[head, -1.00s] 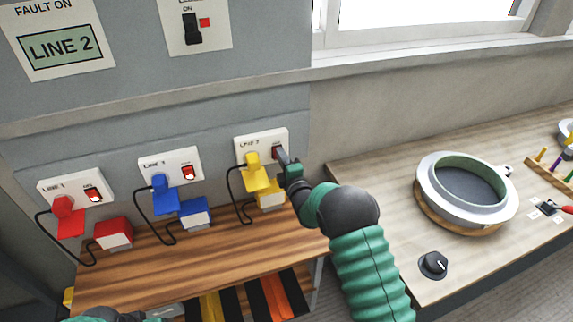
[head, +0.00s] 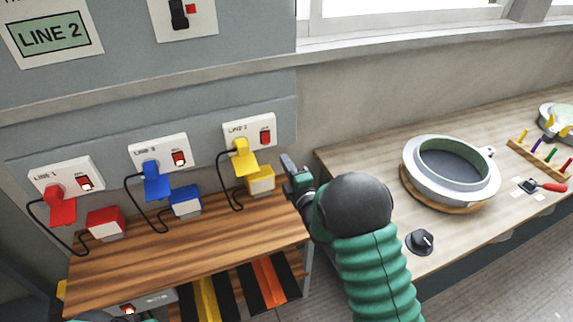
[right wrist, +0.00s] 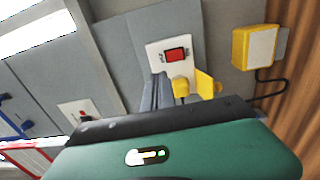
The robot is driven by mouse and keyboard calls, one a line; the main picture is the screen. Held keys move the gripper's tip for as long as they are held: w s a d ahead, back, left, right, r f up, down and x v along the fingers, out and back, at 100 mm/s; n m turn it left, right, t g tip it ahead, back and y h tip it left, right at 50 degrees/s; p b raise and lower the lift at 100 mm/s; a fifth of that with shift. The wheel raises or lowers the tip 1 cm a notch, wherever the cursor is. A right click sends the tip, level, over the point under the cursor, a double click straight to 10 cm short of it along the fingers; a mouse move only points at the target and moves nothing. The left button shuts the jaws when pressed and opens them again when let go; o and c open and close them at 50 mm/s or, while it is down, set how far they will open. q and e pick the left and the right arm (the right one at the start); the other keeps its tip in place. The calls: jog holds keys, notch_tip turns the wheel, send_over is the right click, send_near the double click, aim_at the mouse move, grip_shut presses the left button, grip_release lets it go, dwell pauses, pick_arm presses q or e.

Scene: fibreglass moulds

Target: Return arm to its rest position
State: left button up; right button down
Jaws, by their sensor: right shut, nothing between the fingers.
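My right gripper (head: 291,168) is shut and empty, in front of the wall and just right of the yellow box in the head view. Its fingers also show in the right wrist view (right wrist: 157,92), near the socket plate with the yellow plug. That socket plate (head: 250,130) has a red switch (head: 265,137) and a yellow plug (head: 243,157) in it. The gripper is apart from the plate and the switch. The right arm comes up from the bottom of the head view. My left gripper cannot be made out in the head view.
A blue plug (head: 155,182) and a red plug (head: 59,206) sit in sockets on the left. Red, blue and yellow boxes stand on the wooden shelf (head: 180,250). A bench (head: 385,165) at right holds a round mould (head: 450,170) and a black knob (head: 419,241).

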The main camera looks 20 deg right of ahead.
jog(key=s+a+f+m+g, duration=0.1)
jog(key=s+f+m+g, duration=0.2)
jog(key=s, duration=0.7)
jog(key=s+a+f+m+g+p, duration=0.1)
jog(key=s+f+m+g, duration=0.2)
jog(key=s+m+g, duration=0.4)
jog(key=s+a+f+m+g, duration=0.1)
jog(key=s+f+m+g, duration=0.2)
jog(key=s, duration=1.2)
jog(key=m+g, duration=0.3)
jog(key=m, duration=0.2)
jog(key=shift+a+h+p, duration=0.3)
jog(key=shift+a+p, duration=0.05)
jog(key=shift+p, duration=0.05)
